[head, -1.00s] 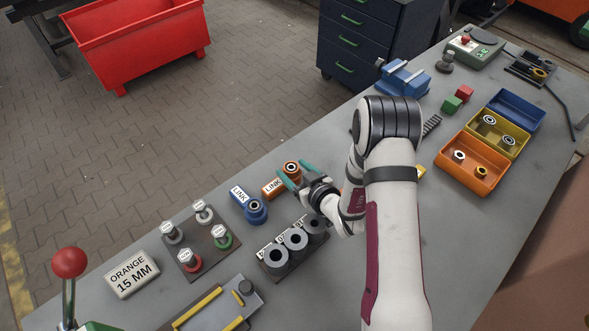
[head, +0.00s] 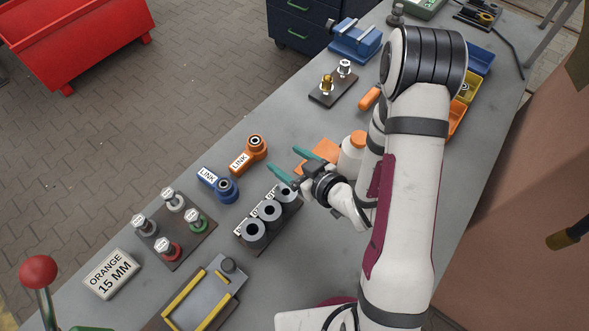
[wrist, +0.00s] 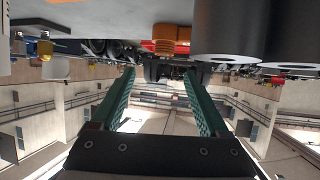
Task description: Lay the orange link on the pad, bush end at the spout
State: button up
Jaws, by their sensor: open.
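The orange link (head: 249,154) lies on the bench, its white LINK label at the lower left and its round bush end with a dark-centred ring at the upper right. My gripper (head: 292,163) is open and empty, to the right of the link and apart from it. Its teal fingers also show spread in the wrist view (wrist: 160,76). A flat orange piece (head: 320,150) lies beside a white bottle with an orange cap (head: 353,150), partly behind my arm. A grey plate with yellow rails (head: 207,297) is at the front. I cannot tell which is the pad; no spout is clear.
A blue link (head: 218,184) lies left of the orange one. A rack of grey cylinders (head: 268,212) stands just below my gripper. Several labelled posts stand on a dark plate (head: 180,248). An ORANGE 15 MM sign (head: 111,274) is at the lower left.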

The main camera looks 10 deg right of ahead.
jog(key=s+d+r+m+g+h, duration=0.4)
jog(key=d+r+m+g+h, duration=0.15)
jog(key=d+h, duration=0.35)
jog(key=s+a+r+m+g+y, duration=0.1)
jog(key=s+a+r+m+g, duration=0.1)
jog(key=s, duration=0.4)
jog(key=s+a+r+m+g+y, duration=0.1)
jog(key=s+a+r+m, duration=0.1)
jog(key=s+r, duration=0.2)
jog(key=s+a+r+m+g+y, duration=0.1)
jog(key=s+a+r+m+g, duration=0.1)
jog(key=s, duration=0.8)
jog(key=shift+s+r+m+g+y, duration=0.2)
jog(key=shift+r+m+g+y, duration=0.15)
jog(key=shift+r, duration=0.15)
jog(key=shift+c, duration=0.2)
